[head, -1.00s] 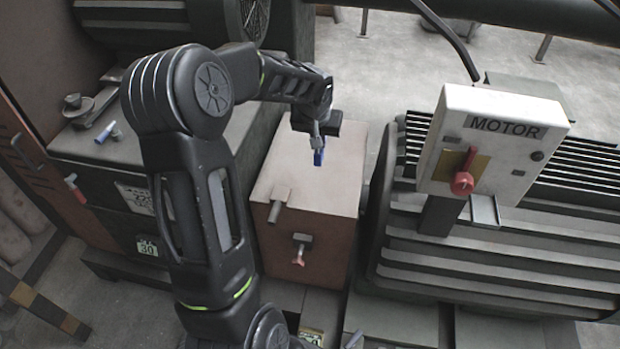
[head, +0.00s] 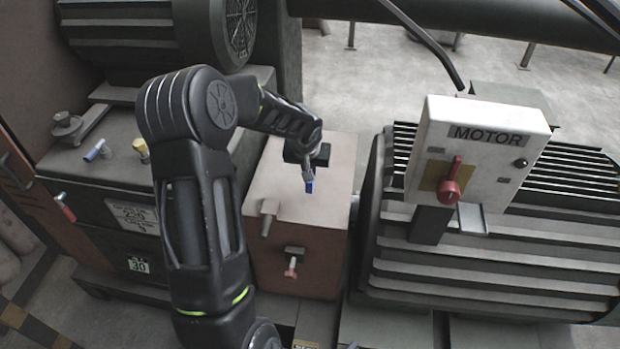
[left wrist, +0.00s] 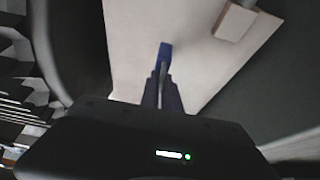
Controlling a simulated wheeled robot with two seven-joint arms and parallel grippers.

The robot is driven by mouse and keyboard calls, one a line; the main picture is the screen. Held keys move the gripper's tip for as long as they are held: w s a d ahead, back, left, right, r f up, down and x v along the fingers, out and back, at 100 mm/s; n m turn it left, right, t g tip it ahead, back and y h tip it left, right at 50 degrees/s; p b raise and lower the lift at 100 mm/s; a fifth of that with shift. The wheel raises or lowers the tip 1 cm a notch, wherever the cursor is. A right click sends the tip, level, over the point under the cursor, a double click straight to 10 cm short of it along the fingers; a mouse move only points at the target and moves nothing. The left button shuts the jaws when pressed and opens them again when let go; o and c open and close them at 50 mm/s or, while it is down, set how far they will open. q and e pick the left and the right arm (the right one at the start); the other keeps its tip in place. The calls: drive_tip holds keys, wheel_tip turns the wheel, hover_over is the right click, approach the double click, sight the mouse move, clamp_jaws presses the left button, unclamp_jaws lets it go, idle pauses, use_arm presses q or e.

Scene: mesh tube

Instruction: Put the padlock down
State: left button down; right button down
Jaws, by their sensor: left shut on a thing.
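My left gripper (head: 307,172) reaches over the reddish-brown box (head: 325,220) from its far side. It is shut on a small blue padlock (head: 309,187), which hangs over the box's pale top. The padlock also shows in the left wrist view (left wrist: 165,52), at the tips of the fingers (left wrist: 162,85). Whether the padlock touches the box top or is just above it, I cannot tell. My right gripper is not in view.
A white MOTOR switch box (head: 480,155) with a red handle (head: 449,188) stands right of the brown box, before a ribbed motor (head: 500,265). A stub pipe (head: 268,218) and a red-handled valve (head: 292,262) are on the box's near side. Its top is mostly bare.

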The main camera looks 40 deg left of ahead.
use_arm(q)
drive_tip(key=shift+f, duration=1.85)
drive_tip(key=shift+f, duration=0.1)
drive_tip(key=shift+f, duration=0.1)
drive_tip(key=c, duration=1.6)
unclamp_jaws()
drive_tip(key=shift+s+r, duration=0.1)
drive_tip(key=shift+r, duration=0.4)
drive_tip(key=v, duration=1.1)
drive_tip(key=shift+s+d+r, duration=0.1)
drive_tip(key=shift+r, duration=0.15)
